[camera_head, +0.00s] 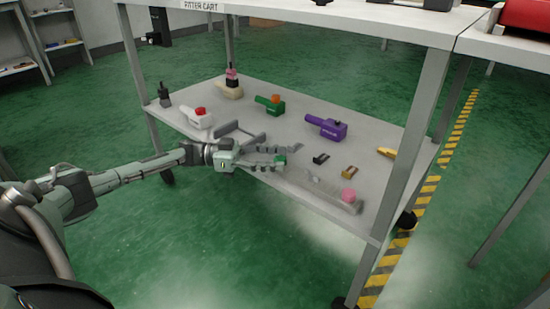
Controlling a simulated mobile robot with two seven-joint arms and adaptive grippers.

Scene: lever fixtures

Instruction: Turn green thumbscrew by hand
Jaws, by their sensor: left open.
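My left gripper (287,155) reaches in from the left over the front edge of the cart's lower shelf (235,133). Its fingers are apart and point to the right. A small green piece (281,160), which looks like the green thumbscrew, shows at the fingers near their tips. I cannot tell whether the fingers touch it, and its mount is partly hidden by the gripper. A green fixture (271,105) with an orange knob stands farther back on the shelf, apart from the gripper. My right gripper is not in view.
The shelf also carries a white fixture with a red knob (198,118), a purple fixture (327,127), a pink ball on a grey block (348,195) and small black and brass pieces. Cart posts (408,140) and the upper shelf (300,12) bound the space.

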